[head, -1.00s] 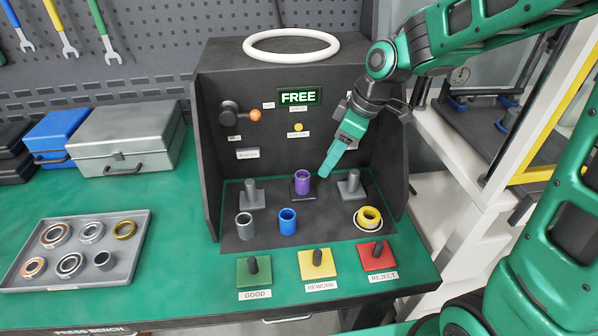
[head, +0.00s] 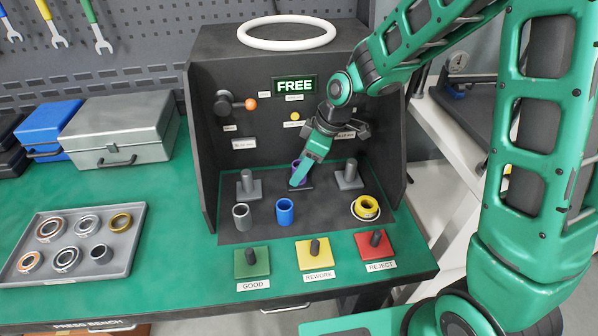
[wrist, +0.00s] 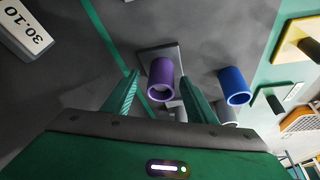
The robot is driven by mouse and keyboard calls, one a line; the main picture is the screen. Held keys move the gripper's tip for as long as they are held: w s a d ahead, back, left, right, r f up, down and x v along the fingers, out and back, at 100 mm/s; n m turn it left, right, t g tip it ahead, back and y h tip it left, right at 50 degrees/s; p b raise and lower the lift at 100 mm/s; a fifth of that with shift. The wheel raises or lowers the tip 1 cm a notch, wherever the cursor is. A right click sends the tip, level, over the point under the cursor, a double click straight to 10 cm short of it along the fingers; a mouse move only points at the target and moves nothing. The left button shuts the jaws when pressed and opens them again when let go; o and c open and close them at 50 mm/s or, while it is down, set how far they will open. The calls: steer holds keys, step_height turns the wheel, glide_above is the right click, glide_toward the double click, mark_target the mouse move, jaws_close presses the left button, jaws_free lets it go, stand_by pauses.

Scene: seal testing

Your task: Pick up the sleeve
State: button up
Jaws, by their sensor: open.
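A purple sleeve (head: 294,168) stands on the middle stand inside the dark press bench and is mostly hidden behind my gripper in the head view. My gripper (head: 297,184) is open and points down at it. In the wrist view the purple sleeve (wrist: 162,72) shows in the gap between the two green fingers, with no clear contact. A blue sleeve (head: 285,212) and a grey sleeve (head: 241,217) stand in front on the bench floor; the blue one also shows right of the fingers in the wrist view (wrist: 235,86).
Grey posts on bases (head: 248,185) (head: 349,176) flank the middle stand. A yellow ring part (head: 366,207) sits at right. Green, yellow and red knobbed plates line the front. A tray (head: 125,255) of rings lies left. The bench's side walls bound the space.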

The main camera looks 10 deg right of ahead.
steer(key=shift+a+f, duration=0.15)
steer(key=shift+f, duration=0.35)
steer(key=shift+w, duration=0.1)
steer(key=c, duration=1.3)
jaws_close()
steer(key=shift+r, duration=0.15)
